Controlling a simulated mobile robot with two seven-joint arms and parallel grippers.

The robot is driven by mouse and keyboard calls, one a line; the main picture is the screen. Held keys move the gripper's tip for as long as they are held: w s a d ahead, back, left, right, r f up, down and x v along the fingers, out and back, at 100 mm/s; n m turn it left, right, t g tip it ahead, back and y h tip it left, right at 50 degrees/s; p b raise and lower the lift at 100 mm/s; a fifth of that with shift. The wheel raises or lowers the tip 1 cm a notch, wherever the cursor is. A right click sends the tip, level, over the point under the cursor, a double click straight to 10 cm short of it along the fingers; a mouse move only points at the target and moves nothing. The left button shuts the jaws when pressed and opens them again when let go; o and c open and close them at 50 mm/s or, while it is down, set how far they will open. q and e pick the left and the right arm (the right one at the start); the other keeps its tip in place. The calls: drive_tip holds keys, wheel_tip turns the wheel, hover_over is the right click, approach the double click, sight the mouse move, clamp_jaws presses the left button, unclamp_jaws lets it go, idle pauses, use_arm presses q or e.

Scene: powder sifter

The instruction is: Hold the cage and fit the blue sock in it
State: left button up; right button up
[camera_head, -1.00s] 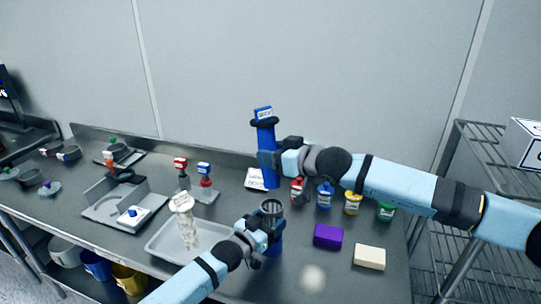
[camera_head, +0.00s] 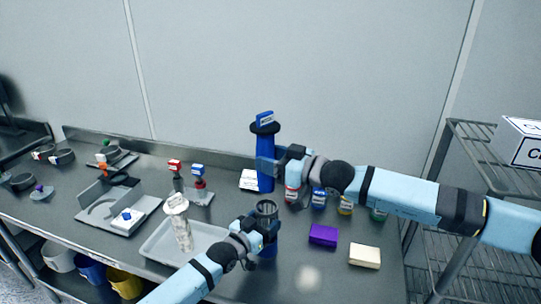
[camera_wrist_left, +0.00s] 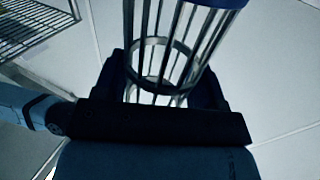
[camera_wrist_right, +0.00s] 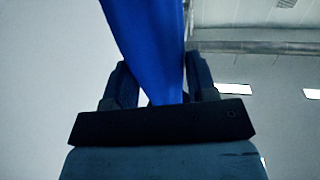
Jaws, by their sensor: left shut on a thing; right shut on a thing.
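My right gripper (camera_head: 276,164) is shut on the long blue sock (camera_head: 265,147), which hangs nearly upright with a dark collar and a blue-labelled top. The sock also fills the middle of the right wrist view (camera_wrist_right: 152,45). In the left wrist view the cage (camera_wrist_left: 163,52) shows metal bars and rings between the fingers, with a blue edge at the top of the picture. The sock's lower end is slightly above the cage mouth, apart from it.
A grey tray (camera_head: 158,252) holds a pale sock-like piece (camera_head: 182,226) left of my left gripper. A purple block (camera_head: 323,235), a cream block (camera_head: 364,256) and several small coloured jars are at right. A wire rack (camera_head: 470,165) stands beyond the table's right end.

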use_arm(q)
drive_tip(key=shift+s+f, duration=0.1)
drive_tip(key=shift+f, duration=0.2)
use_arm(e)
drive_tip(key=shift+f, duration=2.45)
drive_tip(key=shift+w+f, duration=0.15)
drive_tip(key=shift+f, duration=4.4)
drive_tip(key=o, duration=1.1)
drive_tip(key=shift+d, duration=0.1)
use_arm(q)
drive_tip(key=shift+r, duration=0.1)
use_arm(e)
drive_tip(key=v, duration=1.2)
use_arm(q)
drive_tip(key=o, duration=1)
drive_tip(key=shift+o, duration=0.2)
